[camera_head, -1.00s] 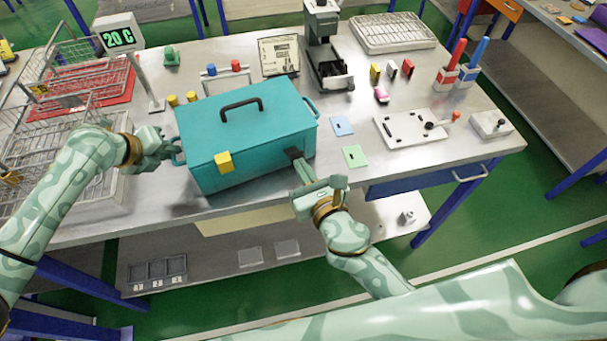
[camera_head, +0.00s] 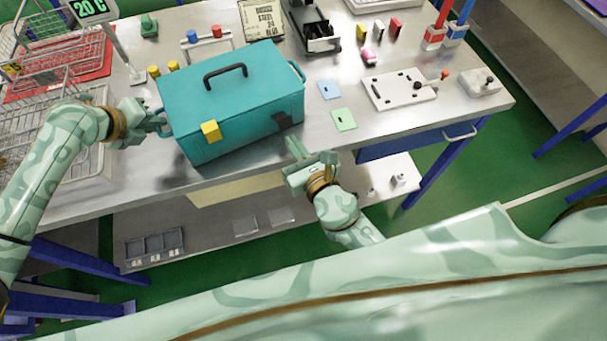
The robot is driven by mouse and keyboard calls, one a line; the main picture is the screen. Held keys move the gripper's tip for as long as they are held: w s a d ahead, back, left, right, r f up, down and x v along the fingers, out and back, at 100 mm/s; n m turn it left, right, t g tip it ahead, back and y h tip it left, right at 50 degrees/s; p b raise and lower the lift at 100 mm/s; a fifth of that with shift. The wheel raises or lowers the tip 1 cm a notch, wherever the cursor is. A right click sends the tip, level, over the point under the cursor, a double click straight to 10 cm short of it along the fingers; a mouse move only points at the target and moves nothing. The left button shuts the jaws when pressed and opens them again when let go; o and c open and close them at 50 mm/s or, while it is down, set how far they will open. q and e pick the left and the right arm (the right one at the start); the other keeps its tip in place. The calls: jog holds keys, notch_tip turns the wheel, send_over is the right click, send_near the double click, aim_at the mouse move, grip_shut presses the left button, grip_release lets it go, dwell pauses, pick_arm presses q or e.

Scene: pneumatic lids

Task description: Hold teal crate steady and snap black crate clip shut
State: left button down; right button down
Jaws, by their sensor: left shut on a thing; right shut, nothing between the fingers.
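The teal crate (camera_head: 228,100) stands on the metal table with its lid down and a black handle (camera_head: 225,73) on top. A yellow clip (camera_head: 210,131) sits on the left of its front face. The black clip (camera_head: 283,120) lies near the front's right end, close against the face; I cannot tell whether it is fully snapped. My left gripper (camera_head: 161,122) is shut on the handle at the crate's left end; its fingers partly hide it. My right gripper (camera_head: 294,153) is shut and empty, in front of the crate, a little below the black clip and apart from it.
Wire baskets (camera_head: 50,85) stand left, beside a 20 C display (camera_head: 92,8). Blue (camera_head: 329,89) and green (camera_head: 344,119) cards and a white board (camera_head: 399,88) lie right of the crate. The table's front edge runs under my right gripper.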

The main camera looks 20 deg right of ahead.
jog(key=f+v, duration=0.1)
jog(key=v, duration=0.9)
jog(key=shift+s, duration=0.2)
jog(key=shift+r, duration=0.15)
notch_tip(320, 180, down, 3)
jog(key=shift+d+r, duration=0.1)
jog(key=shift+r, duration=0.15)
jog(key=shift+w, duration=0.1)
